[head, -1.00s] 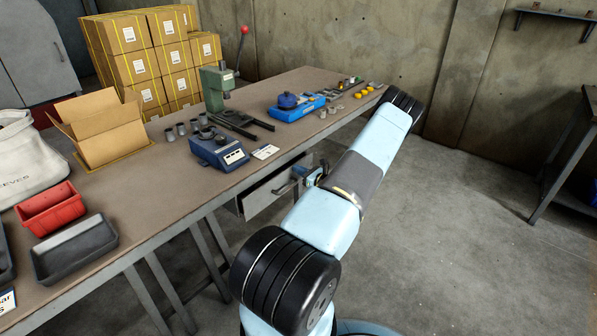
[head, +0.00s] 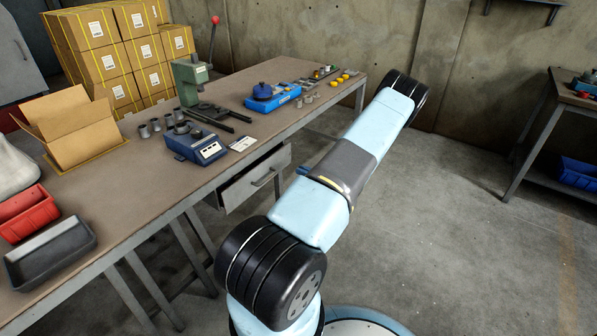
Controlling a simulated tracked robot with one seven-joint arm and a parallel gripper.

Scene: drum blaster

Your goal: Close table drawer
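The table drawer (head: 241,189) is under the right part of the long workbench (head: 128,215). Its grey front has a bar handle (head: 265,179) and seems to stand out a little from the frame; how far it is open is hard to tell. My gripper is mostly hidden behind my arm. Only a small bluish piece (head: 303,171), probably part of it, shows just right of the drawer front, apart from the handle. Whether its fingers are open or shut does not show.
On the bench are a blue scale (head: 195,146), a green press (head: 190,80), a blue tray (head: 272,103), an open carton (head: 75,130) and red (head: 30,212) and black (head: 50,250) bins. Another table (head: 540,125) stands at right. The floor between is clear.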

